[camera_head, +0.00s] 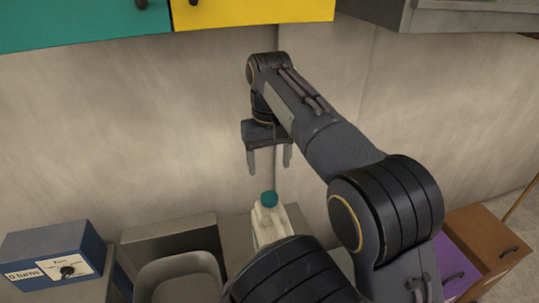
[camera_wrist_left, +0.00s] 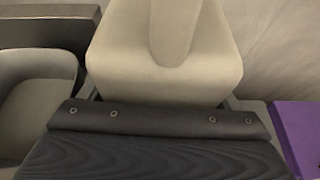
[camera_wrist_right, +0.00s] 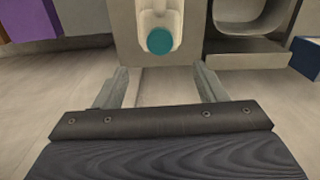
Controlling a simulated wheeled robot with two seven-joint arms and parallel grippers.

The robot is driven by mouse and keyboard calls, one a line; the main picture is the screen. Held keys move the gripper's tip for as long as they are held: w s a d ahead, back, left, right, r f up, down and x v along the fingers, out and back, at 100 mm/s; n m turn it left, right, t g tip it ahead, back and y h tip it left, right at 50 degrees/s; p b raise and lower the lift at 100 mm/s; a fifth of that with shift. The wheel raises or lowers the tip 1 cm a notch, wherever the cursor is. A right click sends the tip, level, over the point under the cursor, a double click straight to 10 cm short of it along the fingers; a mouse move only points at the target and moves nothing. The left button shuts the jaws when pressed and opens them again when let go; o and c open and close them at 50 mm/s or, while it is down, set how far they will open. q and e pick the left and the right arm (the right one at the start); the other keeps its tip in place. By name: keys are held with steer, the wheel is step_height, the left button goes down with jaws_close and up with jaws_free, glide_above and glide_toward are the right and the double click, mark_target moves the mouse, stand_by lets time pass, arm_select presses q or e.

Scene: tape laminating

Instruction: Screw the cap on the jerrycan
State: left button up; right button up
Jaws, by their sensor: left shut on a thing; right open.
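The jerrycan (camera_head: 268,226) is off-white and stands upright on a grey surface by the wall, its lower part hidden by my dark arm. The teal cap (camera_head: 269,198) sits at its top; I cannot tell how tightly. My right gripper (camera_head: 268,160) is open and empty above the cap, its fingers pointing down. In the right wrist view the cap (camera_wrist_right: 160,41) lies beyond and between the open fingers. My left gripper (camera_wrist_left: 160,98) is shut on the jerrycan (camera_wrist_left: 165,75), whose pale body and handle fill the left wrist view. Its fingers are mostly hidden.
A blue box with a dial (camera_head: 55,257) stands at the left, beside a grey open bin (camera_head: 178,262). Brown (camera_head: 488,243) and purple (camera_head: 452,268) drawers stand at the right. Teal and yellow cabinets (camera_head: 250,10) hang above. The wall behind is bare.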

steer(key=shift+r, duration=0.85)
arm_select(q)
steer(key=o, duration=1.8)
steer(key=shift+c, duration=0.2)
steer(key=b+v, duration=0.1)
steer(key=v, duration=0.6)
steer(key=shift+s, duration=0.35)
arm_select(e)
steer(key=shift+f, duration=0.55)
arm_select(q)
steer(key=shift+s+d+r, duration=0.1)
steer(key=shift+s+d, duration=0.05)
arm_select(e)
steer(key=shift+s, duration=0.15)
